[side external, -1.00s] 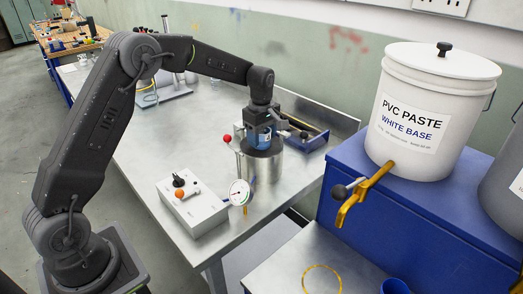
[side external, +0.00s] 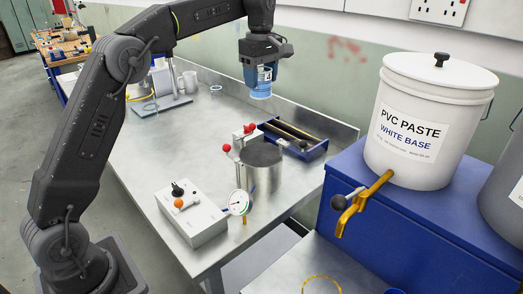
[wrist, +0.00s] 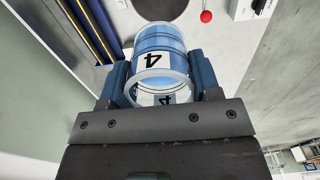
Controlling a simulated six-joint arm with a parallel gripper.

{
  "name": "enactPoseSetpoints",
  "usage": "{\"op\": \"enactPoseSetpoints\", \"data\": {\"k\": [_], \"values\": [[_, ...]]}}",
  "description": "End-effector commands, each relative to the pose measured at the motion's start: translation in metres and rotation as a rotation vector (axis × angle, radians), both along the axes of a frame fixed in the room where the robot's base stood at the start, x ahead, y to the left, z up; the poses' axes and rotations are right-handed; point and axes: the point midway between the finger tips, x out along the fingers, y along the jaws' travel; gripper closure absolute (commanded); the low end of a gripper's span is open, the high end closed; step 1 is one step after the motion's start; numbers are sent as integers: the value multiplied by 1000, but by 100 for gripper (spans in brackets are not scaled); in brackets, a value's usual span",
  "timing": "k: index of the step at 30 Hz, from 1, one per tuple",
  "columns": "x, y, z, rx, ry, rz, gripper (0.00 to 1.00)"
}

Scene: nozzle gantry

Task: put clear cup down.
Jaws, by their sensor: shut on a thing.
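The clear cup (side external: 262,88) is a see-through cylinder with a bluish tint and a white label with a black 4. It also shows in the wrist view (wrist: 160,50), between the blue jaws. My gripper (side external: 261,76) is shut on the cup and holds it in the air, well above the bench. The cup hangs above and a little behind the steel cylinder with a dark round top (side external: 262,155), clear of it. The cup's far end is partly cut off from sight in the wrist view by its own wall.
A blue tray (side external: 293,138) with rods lies behind the cylinder. A control box (side external: 192,213) and a gauge (side external: 239,203) stand in front. A stand (side external: 165,105) and white mugs are at the back left. A PVC paste bucket (side external: 425,125) is at right. The bench middle is bare.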

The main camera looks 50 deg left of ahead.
Motion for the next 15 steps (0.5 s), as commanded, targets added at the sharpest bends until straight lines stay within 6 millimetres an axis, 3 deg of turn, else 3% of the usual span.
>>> {"op": "enactPoseSetpoints", "data": {"k": [5,11,15], "values": [[-1,-13,-24,-1,5,-4,69],[-14,-41,-81,-1,7,-7,69],[-33,-61,-122,0,4,-9,69]]}}
